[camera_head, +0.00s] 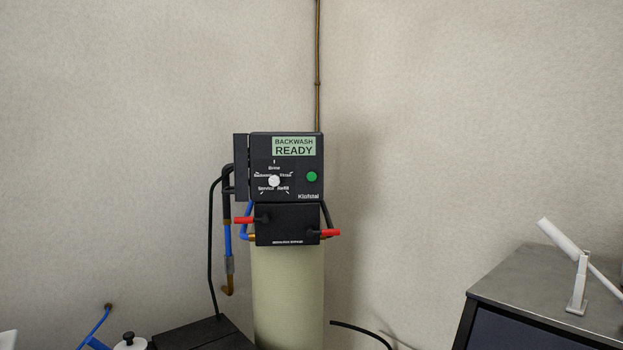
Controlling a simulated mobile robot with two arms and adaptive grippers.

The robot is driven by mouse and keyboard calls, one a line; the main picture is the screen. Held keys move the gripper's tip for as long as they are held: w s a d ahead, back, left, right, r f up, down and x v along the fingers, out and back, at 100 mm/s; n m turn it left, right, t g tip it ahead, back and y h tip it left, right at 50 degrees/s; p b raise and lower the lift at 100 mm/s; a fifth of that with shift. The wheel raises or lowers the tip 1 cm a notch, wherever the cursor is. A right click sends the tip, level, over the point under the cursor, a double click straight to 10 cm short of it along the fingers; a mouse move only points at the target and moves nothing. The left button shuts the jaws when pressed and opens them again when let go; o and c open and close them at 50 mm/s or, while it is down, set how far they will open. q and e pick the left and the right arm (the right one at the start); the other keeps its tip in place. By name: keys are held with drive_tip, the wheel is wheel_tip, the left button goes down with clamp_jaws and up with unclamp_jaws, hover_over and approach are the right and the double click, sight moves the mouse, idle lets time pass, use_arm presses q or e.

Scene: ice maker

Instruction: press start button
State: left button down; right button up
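A black control unit (287,168) sits on top of a pale cylindrical tank (287,295) in the middle of the head view. Its round green button (312,176) is on the right of the front panel, facing me and unobstructed. A white dial (274,181) with printed settings around it is left of the button; its pointer is too small to read. A green display (294,147) above them reads "BACKWASH READY". Neither of my grippers can be made out in this view.
Red levers (331,233) and hoses stick out at the unit's sides. A metal-topped cabinet (500,283) with a white jointed object (579,285) stands at right. A black box (195,335) and a white item with a black knob (130,343) are at lower left. Walls close off the back.

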clamp_jaws()
drive_tip(key=shift+w, duration=0.1)
idle(1.1)
